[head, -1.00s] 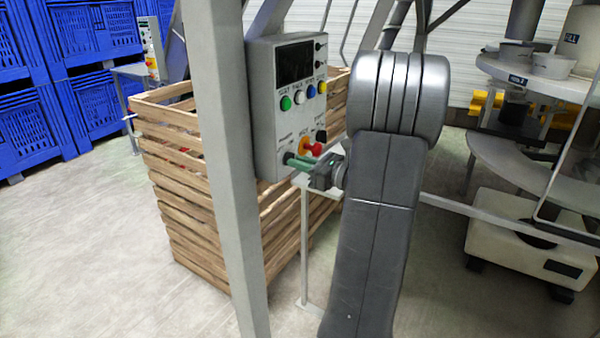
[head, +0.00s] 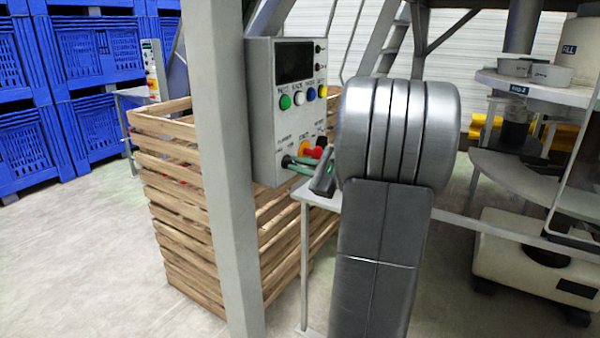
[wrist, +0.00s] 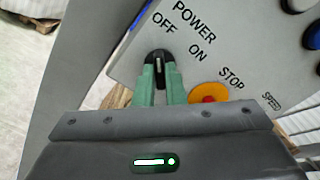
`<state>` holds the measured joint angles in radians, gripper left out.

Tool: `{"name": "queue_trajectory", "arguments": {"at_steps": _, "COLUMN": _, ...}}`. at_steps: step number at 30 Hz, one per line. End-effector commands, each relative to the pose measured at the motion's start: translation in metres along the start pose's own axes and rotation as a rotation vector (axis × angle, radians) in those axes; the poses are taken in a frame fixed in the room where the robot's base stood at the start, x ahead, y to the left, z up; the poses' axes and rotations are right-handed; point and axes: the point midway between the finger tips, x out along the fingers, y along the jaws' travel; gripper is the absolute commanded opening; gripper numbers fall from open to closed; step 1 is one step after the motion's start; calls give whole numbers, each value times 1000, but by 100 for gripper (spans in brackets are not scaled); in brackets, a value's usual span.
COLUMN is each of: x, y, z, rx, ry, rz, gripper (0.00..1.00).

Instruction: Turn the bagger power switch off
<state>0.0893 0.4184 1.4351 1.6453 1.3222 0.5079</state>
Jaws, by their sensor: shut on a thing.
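The bagger control box (head: 262,120) is grey with a dark screen and coloured buttons, left of my arm in the head view. In the wrist view, its panel (wrist: 225,45) reads POWER, OFF, ON and STOP. The power switch (wrist: 158,58) is a small black knob below OFF. A pale line on it points up in the picture, toward OFF. My gripper (wrist: 158,76) has its green fingers on both sides of the knob, shut on it. In the head view, my gripper (head: 297,164) reaches the box's lower front; the knob is hidden there.
The red stop button on its yellow base (wrist: 208,93) is right beside my fingers. A grey post (head: 222,190) stands left of the box, and a slatted wooden crate (head: 175,170) is behind it. A machine with round trays (head: 520,160) stands at right.

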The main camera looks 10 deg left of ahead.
Motion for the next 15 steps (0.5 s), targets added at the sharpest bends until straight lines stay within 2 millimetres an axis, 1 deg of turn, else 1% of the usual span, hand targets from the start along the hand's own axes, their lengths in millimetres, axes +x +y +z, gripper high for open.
{"name": "queue_trajectory", "arguments": {"at_steps": 15, "x": 0, "y": 1, "z": -1, "rx": -31, "ry": 1, "rz": 2, "gripper": 0}}
